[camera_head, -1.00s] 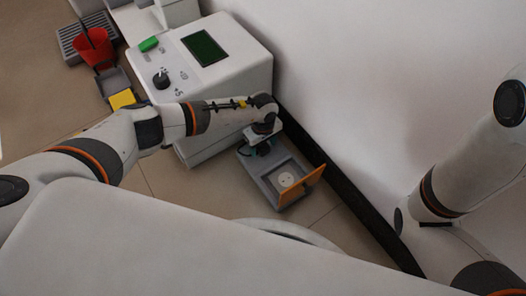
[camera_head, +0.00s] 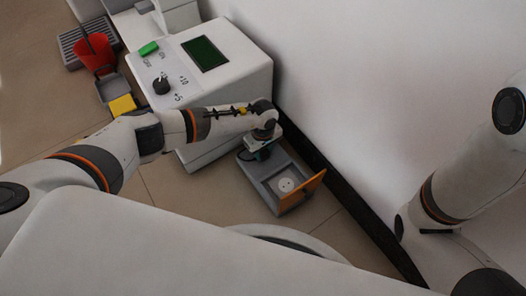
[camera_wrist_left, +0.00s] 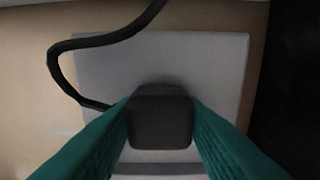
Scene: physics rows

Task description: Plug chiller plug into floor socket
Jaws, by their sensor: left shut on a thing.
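The chiller plug (camera_wrist_left: 160,118) is a dark block with a black cable (camera_wrist_left: 95,41) in the left wrist view. My left gripper (camera_wrist_left: 160,130) is shut on it, with a green finger on either side. In the head view my left gripper (camera_head: 260,152) is over the far end of the grey floor box, and the plug is mostly hidden under the wrist. The floor socket (camera_head: 286,185) is a round white face inside the grey floor box (camera_head: 268,194), whose orange lid (camera_head: 314,188) stands open. The plug is apart from the socket. My right gripper is not in view.
The white chiller (camera_head: 225,75) with a dark green screen stands behind the floor box. A white wall with a black skirting (camera_head: 345,205) runs along the right. A red bucket (camera_head: 97,54) and a yellow block (camera_head: 122,105) are at the far left.

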